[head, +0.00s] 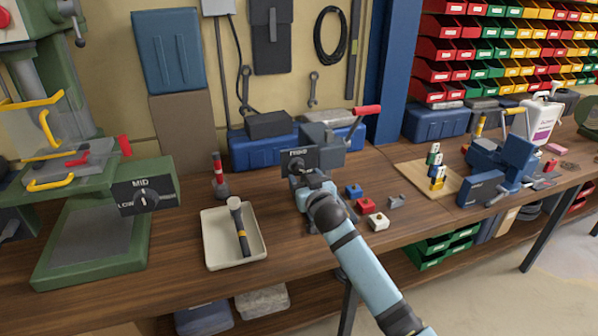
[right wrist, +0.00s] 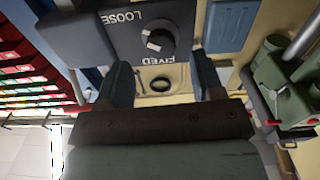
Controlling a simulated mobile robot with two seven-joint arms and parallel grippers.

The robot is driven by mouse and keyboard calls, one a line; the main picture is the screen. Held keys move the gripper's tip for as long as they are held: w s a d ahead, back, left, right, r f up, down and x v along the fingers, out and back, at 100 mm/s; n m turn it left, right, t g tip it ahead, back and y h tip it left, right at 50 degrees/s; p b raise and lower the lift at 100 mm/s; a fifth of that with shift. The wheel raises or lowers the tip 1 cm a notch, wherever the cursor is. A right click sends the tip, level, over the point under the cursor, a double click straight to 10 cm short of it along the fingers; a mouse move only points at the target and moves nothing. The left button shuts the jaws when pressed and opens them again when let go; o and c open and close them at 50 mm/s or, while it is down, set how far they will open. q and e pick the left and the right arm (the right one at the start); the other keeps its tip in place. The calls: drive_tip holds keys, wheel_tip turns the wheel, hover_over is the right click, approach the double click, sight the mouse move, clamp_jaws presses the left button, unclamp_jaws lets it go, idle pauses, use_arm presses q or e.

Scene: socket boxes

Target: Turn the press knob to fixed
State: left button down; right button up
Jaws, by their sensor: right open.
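In the right wrist view the panel is upside down, with LOOSE and FIXED labels and a round dark knob (right wrist: 158,38). The knob has white marks; I cannot tell for sure which label it points at. My right gripper (head: 313,181) is in front of the panel. In the wrist view its two fingers (right wrist: 161,72) are apart, with nothing between them, and the knob shows just beyond the tips. My left gripper is not in view.
A green machine with a MID/LOW knob panel (head: 143,196) stands at the left. A white tray (head: 208,258) holds a hammer-like tool. Small red, blue and grey blocks (head: 365,205) lie right of my arm. A wooden board (head: 412,172) with stacked pieces stands further right.

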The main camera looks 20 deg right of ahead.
sight(299, 171)
drive_tip(key=shift+w+a, duration=0.1)
drive_tip(key=shift+w, duration=2.1)
drive_tip(key=shift+c, duration=0.2)
drive_tip(key=c, duration=0.9)
